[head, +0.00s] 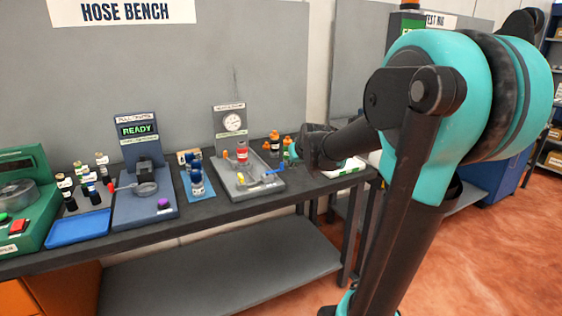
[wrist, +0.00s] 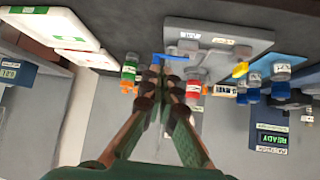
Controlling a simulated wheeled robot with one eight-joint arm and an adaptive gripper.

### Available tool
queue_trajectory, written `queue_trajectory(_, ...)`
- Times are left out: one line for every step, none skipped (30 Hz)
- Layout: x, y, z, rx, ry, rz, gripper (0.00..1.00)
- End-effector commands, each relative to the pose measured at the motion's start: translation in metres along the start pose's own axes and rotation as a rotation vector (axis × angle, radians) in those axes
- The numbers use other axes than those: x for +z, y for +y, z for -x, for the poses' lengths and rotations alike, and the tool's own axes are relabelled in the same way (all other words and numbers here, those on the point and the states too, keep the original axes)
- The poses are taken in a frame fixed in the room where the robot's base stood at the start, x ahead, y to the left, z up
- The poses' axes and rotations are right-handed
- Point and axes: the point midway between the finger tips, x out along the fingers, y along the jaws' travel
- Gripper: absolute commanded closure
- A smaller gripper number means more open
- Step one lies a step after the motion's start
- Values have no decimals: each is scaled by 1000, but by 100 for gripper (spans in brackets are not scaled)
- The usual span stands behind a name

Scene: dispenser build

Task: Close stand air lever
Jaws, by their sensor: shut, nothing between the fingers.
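The grey test stand (head: 262,190) has an upright panel with a round gauge (head: 233,123). A blue lever (head: 274,171) lies on the right part of its base, and a yellow lever (head: 240,179) is at the left front. I cannot tell which lever is the air lever. In the wrist view the stand base (wrist: 238,38) is at the top. My gripper (wrist: 161,73) is shut and empty, its tips appearing just below the blue lever (wrist: 171,57); contact is unclear. The yellow lever (wrist: 240,69) is to the right.
Green-and-orange bottles (wrist: 129,72) stand close left of my fingers in the wrist view. White trays (wrist: 52,26) lie at top left. Left of the stand are a blue mat with bottles (head: 198,180) and a station with a READY screen (head: 140,130).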

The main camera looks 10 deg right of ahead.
Motion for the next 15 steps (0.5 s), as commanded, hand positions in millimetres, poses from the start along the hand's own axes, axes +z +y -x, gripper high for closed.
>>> queue_trajectory(-2,0,0,0,3,0,100)
queue_trajectory(-3,0,0,0,4,0,100)
queue_trajectory(-3,0,0,0,4,1,100)
queue_trajectory(-3,0,0,0,5,1,100)
queue_trajectory(-3,0,0,0,5,1,100)
queue_trajectory(-3,0,0,0,4,1,100)
queue_trajectory(-3,0,0,0,4,1,100)
queue_trajectory(-3,0,0,0,4,1,100)
queue_trajectory(-3,0,0,0,4,1,100)
queue_trajectory(-3,0,0,0,4,0,100)
queue_trajectory(-3,0,-1,0,4,1,100)
queue_trajectory(-3,0,-1,0,4,0,100)
queue_trajectory(-3,0,-2,0,4,0,100)
queue_trajectory(-3,0,-3,0,4,1,100)
queue_trajectory(-3,0,-6,0,4,1,100)
